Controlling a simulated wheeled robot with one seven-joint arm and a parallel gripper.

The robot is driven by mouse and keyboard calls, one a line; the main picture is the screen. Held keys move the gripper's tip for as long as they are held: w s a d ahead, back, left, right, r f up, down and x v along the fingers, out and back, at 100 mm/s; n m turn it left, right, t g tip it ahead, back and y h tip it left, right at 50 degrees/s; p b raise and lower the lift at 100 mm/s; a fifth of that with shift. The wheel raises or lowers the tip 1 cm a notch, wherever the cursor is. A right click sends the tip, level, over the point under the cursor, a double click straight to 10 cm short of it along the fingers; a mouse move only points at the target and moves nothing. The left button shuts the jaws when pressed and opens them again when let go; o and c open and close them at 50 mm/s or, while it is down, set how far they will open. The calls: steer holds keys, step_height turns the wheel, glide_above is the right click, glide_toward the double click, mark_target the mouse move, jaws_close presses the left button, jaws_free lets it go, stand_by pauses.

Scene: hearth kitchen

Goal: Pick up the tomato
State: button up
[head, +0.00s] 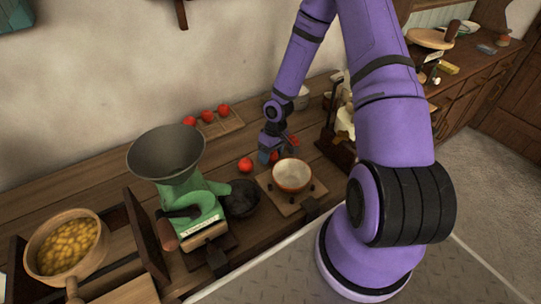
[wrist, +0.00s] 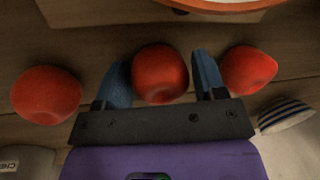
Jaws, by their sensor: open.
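Three red tomatoes are near my gripper on the wooden counter. The middle tomato (wrist: 160,73) sits between the two blue fingers of my open gripper (wrist: 163,78) in the wrist view; I cannot tell whether either finger touches it. A second tomato (wrist: 46,95) lies outside the left finger, and a third (wrist: 248,69) is just outside the right finger. In the head view my gripper (head: 269,155) is low over the counter, partly hiding the middle tomato (head: 275,156). The left tomato (head: 245,165) shows clearly there; the third (head: 293,140) is partly hidden.
A bowl (head: 291,175) stands on a board in front of my gripper. More tomatoes lie on a rack (head: 232,124) by the wall. A striped item (wrist: 286,113) is at right in the wrist view.

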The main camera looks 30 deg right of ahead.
steer(key=c, duration=0.7)
step_height(320, 180, up, 10)
steer(key=shift+r, duration=0.1)
stand_by(0.3)
